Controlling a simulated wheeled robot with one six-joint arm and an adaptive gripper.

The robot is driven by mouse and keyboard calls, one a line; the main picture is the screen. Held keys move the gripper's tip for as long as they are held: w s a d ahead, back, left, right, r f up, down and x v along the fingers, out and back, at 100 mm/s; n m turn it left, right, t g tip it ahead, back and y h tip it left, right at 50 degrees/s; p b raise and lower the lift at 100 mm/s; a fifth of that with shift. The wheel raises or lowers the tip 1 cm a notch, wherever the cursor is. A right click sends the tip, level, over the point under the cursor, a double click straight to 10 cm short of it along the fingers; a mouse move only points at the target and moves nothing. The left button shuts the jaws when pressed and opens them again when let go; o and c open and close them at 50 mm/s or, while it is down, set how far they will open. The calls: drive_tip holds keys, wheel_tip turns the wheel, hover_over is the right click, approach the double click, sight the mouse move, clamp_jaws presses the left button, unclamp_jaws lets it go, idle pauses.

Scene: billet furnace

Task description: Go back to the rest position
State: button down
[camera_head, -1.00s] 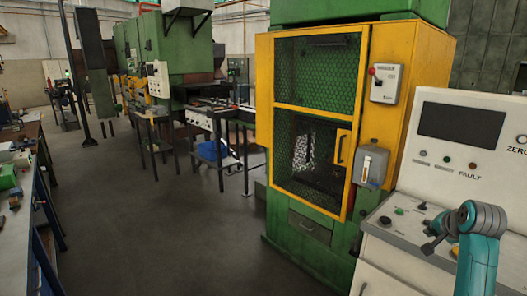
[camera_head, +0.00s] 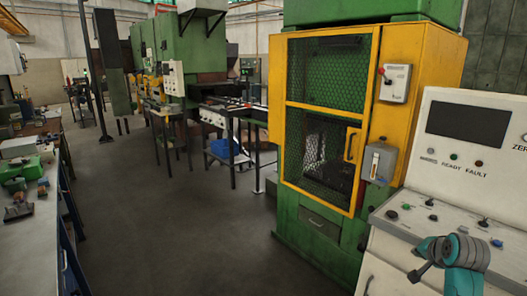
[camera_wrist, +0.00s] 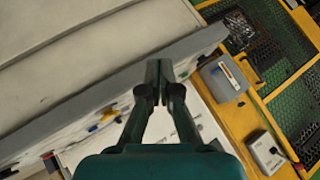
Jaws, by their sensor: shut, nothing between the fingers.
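My gripper (camera_wrist: 160,85) is shut and empty in the wrist view, its two dark fingers meeting at the tips. Behind the fingers in that view is the edge of the control console (camera_wrist: 90,95), with coloured knobs and buttons along it. In the head view, the wrist end of my arm is at the lower right, in front of the white console (camera_head: 425,160) with its dark screen. I cannot clearly tell the fingertips there.
A green press with a yellow guard door (camera_head: 374,105) and mesh window stands left of the console. A workbench with loose parts (camera_head: 45,210) runs along the left. A green machine (camera_head: 180,50) and a blue bin (camera_head: 222,148) are farther back. The grey floor (camera_head: 170,235) between is clear.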

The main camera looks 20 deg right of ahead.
drive_tip(key=s+a+f+n+t, duration=0.1)
drive_tip(key=s+a+f+n, duration=0.15)
drive_tip(key=a+f, duration=1.1)
drive_tip(key=s+a+f+n+t+y, duration=0.15)
drive_tip(key=s+a+f, duration=0.25)
drive_tip(key=s+a, duration=0.45)
drive_tip(key=s+a+f+n+t, duration=0.1)
drive_tip(key=s+a+f+n, duration=0.4)
drive_tip(key=a, duration=0.7)
drive_tip(key=s+a+r+n+t+y, duration=0.1)
drive_tip(key=s+a+r, duration=0.2)
drive_tip(key=s, duration=0.5)
drive_tip(key=s+a+r+n+t+y, duration=0.1)
drive_tip(key=s+a+r, duration=0.3)
drive_tip(key=s, duration=0.4)
drive_tip(key=s+a+r+n+t+y, duration=0.1)
drive_tip(key=s+a+r+n, duration=0.2)
drive_tip(key=s+r, duration=0.3)
drive_tip(key=shift+s+a, duration=0.7)
drive_tip(key=shift+s, duration=0.35)
